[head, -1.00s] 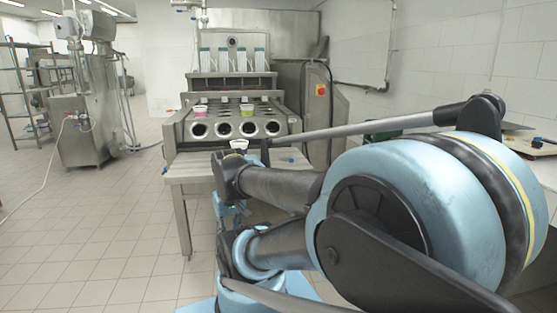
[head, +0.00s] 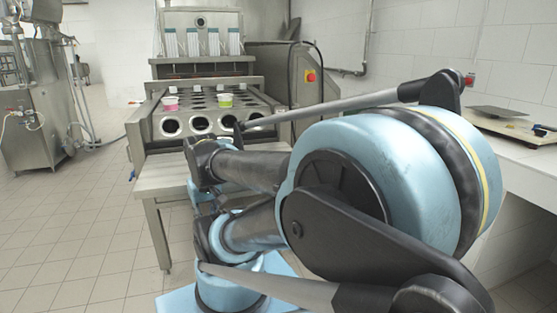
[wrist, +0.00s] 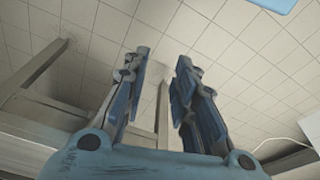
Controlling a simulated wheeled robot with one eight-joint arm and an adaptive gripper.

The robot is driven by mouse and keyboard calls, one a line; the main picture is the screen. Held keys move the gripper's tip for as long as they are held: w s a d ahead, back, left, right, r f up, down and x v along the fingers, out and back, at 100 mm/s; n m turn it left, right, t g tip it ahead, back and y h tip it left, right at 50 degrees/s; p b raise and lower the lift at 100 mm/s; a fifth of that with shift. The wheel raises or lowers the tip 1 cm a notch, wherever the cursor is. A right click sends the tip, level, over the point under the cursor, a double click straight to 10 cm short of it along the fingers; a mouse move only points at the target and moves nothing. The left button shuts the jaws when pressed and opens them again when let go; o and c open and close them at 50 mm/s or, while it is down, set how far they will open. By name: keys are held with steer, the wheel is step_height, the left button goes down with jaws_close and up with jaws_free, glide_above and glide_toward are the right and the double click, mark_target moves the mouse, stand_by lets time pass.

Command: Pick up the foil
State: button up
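I cannot make out the foil for sure in either view. A flat dark grey plate or sheet (head: 497,112) lies on the scale at the right, but I cannot tell what it is. My gripper (wrist: 163,57) is open in the wrist view, with nothing between its two fingers. It points at bare floor tiles, beside table legs. My gripper does not show clearly in the head view, where my own arm covers the middle and right.
The steel filling machine (head: 205,88) holds a pink cup (head: 170,103) and a green cup (head: 225,99). A steel table (head: 165,180) stands before it, partly behind my arm. The scale (head: 505,127) sits on a white counter (head: 525,155) at right.

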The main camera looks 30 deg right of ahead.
steer(key=w+d+r+m+g, duration=0.1)
steer(key=w+d+r+m, duration=1.15)
steer(key=r, duration=0.45)
steer(key=w+d+r+m, duration=0.2)
steer(key=w+d, duration=0.1)
steer(key=d, duration=0.4)
steer(key=w+d+r+m, duration=0.1)
steer(key=w+d+r, duration=0.15)
steer(key=d, duration=0.35)
steer(key=w+d+r+m+g, duration=0.15)
steer(key=d+m, duration=0.45)
steer(key=d, duration=0.8)
steer(key=shift+n, duration=0.25)
steer(key=f, duration=1.2)
steer(key=shift+w+d, duration=0.1)
steer(key=shift+w, duration=0.15)
steer(key=shift+s+d+f, duration=0.1)
steer(key=shift+s+f, duration=0.05)
steer(key=shift+f, duration=1.2)
steer(key=shift+s+d+f, duration=0.1)
steer(key=shift+s+f, duration=0.05)
steer(key=shift+f, duration=1.2)
